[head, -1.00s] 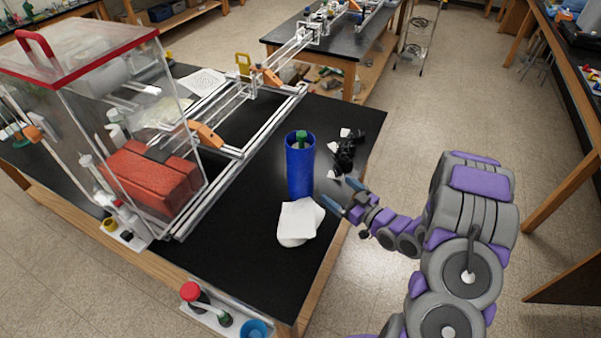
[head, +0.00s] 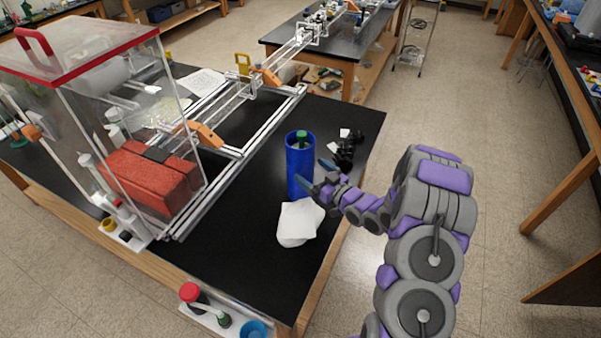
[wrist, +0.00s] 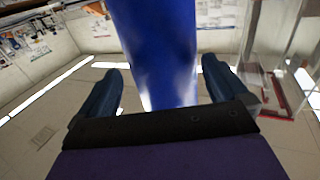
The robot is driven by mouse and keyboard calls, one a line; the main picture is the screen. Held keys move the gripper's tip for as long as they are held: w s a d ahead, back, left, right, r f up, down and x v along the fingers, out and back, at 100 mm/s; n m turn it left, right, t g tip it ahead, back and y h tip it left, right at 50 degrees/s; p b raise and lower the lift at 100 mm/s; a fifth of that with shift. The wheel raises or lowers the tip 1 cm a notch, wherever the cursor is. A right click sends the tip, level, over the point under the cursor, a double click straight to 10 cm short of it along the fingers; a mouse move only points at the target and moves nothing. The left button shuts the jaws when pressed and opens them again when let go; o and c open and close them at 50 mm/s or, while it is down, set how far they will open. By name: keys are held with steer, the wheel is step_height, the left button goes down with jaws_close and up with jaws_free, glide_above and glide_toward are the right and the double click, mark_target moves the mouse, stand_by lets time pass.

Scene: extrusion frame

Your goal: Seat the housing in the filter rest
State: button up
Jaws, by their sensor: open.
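A tall blue cylinder (head: 299,165), which looks like the housing, stands upright on the black bench with a green piece in its open top. My gripper (head: 314,175) is at its right side, open, with the fingers pointing toward its lower half. In the wrist view the blue cylinder (wrist: 158,45) is between the two spread fingers, with a gap showing on each side. I cannot tell for sure which thing is the filter rest. A white, paper-like object (head: 297,222) sits on the bench just in front of the cylinder.
Black parts (head: 345,150) lie behind my gripper near the bench's right edge. A metal rail frame (head: 240,155) and a clear red-topped box (head: 130,120) occupy the left. A holder with a red-capped piece (head: 190,292) is at the front edge. The bench front is mostly clear.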

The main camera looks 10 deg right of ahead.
steer(key=shift+f+x, duration=0.1)
steer(key=shift+x, duration=1.4)
steer(key=shift+f+x, duration=0.15)
steer(key=shift+x, duration=1.35)
steer(key=shift+s, duration=0.1)
steer(key=shift+c, duration=0.5)
steer(key=c, duration=1)
steer(key=shift+r, duration=0.15)
steer(key=shift+c, duration=0.2)
